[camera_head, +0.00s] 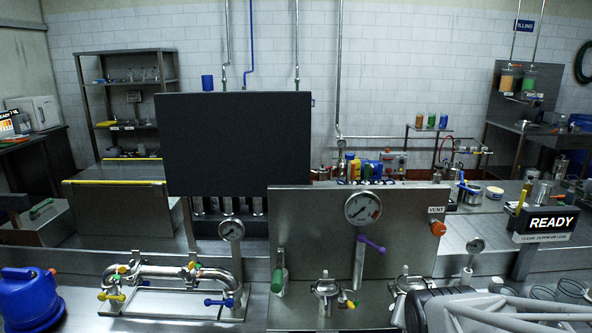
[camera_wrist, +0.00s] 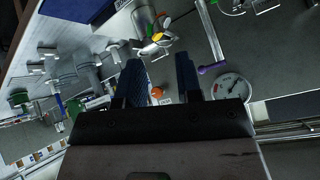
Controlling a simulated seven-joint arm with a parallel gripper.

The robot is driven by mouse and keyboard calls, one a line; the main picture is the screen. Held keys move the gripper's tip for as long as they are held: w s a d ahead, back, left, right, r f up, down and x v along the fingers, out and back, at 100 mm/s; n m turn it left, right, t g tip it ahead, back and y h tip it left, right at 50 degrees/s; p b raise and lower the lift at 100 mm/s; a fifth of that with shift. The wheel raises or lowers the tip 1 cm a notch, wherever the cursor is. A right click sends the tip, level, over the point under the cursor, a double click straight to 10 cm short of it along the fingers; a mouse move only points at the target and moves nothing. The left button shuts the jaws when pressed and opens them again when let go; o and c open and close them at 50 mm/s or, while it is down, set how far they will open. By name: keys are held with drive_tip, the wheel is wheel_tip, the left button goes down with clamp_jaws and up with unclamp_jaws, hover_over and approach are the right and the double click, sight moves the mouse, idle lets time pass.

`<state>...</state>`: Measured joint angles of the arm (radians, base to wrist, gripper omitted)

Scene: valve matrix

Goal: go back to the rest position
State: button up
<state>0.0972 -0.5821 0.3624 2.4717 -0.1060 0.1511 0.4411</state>
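My gripper (camera_wrist: 160,66) shows in the wrist view with its two dark ridged fingers apart and nothing visible between them. The panel's gauge (camera_wrist: 232,88) and a purple handle (camera_wrist: 212,68) lie right of the fingers there, and an orange knob (camera_wrist: 158,92) shows between the finger bases. In the head view the steel panel (camera_head: 300,225) carries a round gauge (camera_head: 362,209), the purple lever (camera_head: 371,244) and the orange VENT knob (camera_head: 438,229). A green-handled valve (camera_head: 278,280) stands at its left. I cannot make out the fingers in the head view.
Steel piping (camera_head: 170,273) with yellow and blue handles stands left of the panel. A blue jug (camera_head: 28,298) is at the lower left. A large black board (camera_head: 235,145) rises behind the piping.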

drive_tip(key=s+a+r+n+g, duration=0.2)
drive_tip(key=s+r+g, duration=0.1)
drive_tip(key=s, duration=0.3)
drive_tip(key=s+a+r+n+g+y, duration=0.1)
drive_tip(key=s+a+r+n+g, duration=0.1)
drive_tip(key=s+r, duration=0.3)
drive_tip(key=shift+s+n+g, duration=0.4)
drive_tip(key=shift+s, duration=0.4)
drive_tip(key=shift+f, duration=0.1)
drive_tip(key=w+d+f+m+t, duration=0.3)
drive_tip(key=w+f+m+t, duration=0.3)
drive_tip(key=w+f+t, duration=0.1)
drive_tip(key=w+d+f+m+t, duration=0.4)
drive_tip(key=w+f+t, duration=0.4)
drive_tip(key=w+f, duration=0.2)
drive_tip(key=shift+w+m, duration=0.15)
drive_tip(key=shift+m, duration=0.75)
drive_tip(key=shift+w, duration=0.15)
drive_tip(key=shift+w, duration=3.75)
